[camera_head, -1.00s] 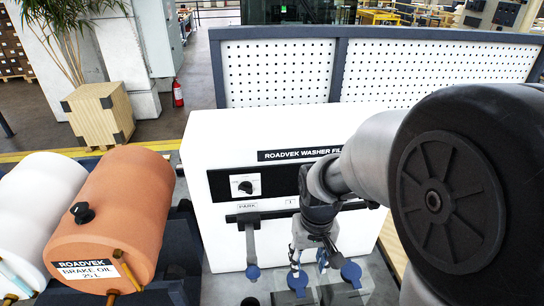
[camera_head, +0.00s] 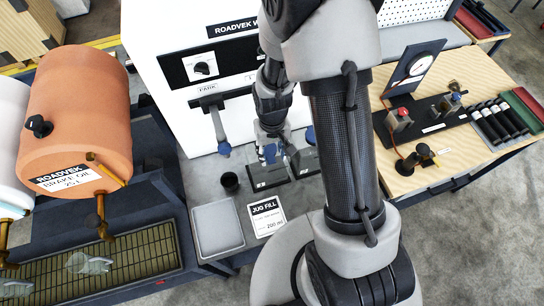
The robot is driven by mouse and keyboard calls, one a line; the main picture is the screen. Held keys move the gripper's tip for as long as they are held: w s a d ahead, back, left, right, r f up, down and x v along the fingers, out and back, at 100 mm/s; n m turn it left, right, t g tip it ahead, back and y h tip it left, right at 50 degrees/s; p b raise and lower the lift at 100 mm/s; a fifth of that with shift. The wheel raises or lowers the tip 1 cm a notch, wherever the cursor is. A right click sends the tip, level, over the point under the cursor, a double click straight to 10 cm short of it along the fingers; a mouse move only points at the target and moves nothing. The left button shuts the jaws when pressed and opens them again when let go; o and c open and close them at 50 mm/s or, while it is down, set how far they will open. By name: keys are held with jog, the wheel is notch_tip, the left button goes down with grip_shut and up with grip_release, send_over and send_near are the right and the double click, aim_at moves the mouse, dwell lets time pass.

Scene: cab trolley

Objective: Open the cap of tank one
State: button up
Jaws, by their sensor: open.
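Two dark grey tanks stand side by side at the foot of the white washer filling cabinet. The left tank (camera_head: 268,176) has a small white label that I cannot read clearly; it looks like tank one. A blue cap (camera_head: 269,154) shows above it, between or just behind my fingers. The right tank (camera_head: 306,163) has a blue part (camera_head: 310,136) above it, partly hidden by my arm. My gripper (camera_head: 270,156) is open and points down over the left tank. Whether its fingers touch the cap cannot be told.
A blue-ended nozzle (camera_head: 224,149) hangs from the PARK holder. A black cup (camera_head: 230,182), a grey tray (camera_head: 217,228) and a JUG FILL card (camera_head: 266,216) lie in front.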

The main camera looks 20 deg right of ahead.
aim_at(272, 162)
jog(key=shift+f, duration=1.9)
jog(key=shift+c, duration=0.4)
grip_shut()
